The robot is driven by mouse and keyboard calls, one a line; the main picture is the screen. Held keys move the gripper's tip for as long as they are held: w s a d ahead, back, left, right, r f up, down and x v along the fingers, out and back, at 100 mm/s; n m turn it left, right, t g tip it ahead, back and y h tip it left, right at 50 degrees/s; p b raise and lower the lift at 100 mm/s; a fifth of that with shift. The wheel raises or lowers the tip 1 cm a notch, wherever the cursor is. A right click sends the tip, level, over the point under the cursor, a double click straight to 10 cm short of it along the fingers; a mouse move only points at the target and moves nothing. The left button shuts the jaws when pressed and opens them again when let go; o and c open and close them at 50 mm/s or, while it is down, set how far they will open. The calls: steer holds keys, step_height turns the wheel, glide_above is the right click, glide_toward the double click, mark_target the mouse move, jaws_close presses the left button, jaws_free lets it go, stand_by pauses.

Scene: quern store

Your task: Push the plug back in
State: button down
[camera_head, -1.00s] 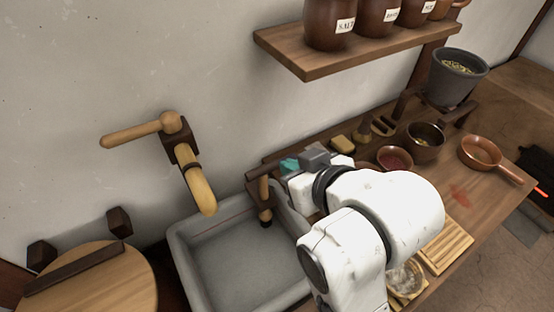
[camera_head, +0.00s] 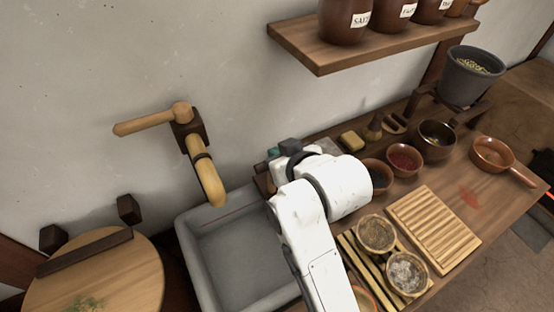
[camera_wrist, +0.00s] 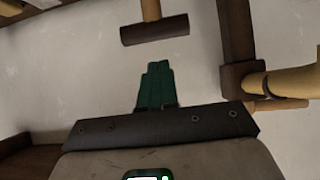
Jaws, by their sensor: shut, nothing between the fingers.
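The plug (camera_wrist: 151,12) shows in the wrist view as a pale wooden stem with a dark crossbar at its near end. In the head view I cannot make it out now; my arm covers that side of the sink. My gripper (camera_wrist: 156,70) has teal fingers pressed together, with nothing between them. In the wrist view the fingertips are just below the crossbar in the picture, with a gap visible between them. In the head view my gripper (camera_head: 273,153) is over the sink's back right side, partly hidden by my wrist. The grey stone sink (camera_head: 204,267) looks empty where visible.
A wooden tap (camera_head: 207,180) juts from the wall over the sink. A shelf (camera_head: 335,56) with jars hangs above the counter. Bowls, a slatted board (camera_head: 435,226) and a pan (camera_head: 491,153) crowd the counter. A round wooden lid (camera_head: 105,280) is at left.

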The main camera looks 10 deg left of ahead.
steer(key=shift+w+a+f, duration=0.1)
steer(key=shift+w+f, duration=0.05)
steer(key=shift+f, duration=1.15)
steer(key=shift+f, duration=0.1)
step_height(320, 180, down, 4)
steer(key=shift+f+b, duration=0.1)
steer(key=shift+b, duration=0.7)
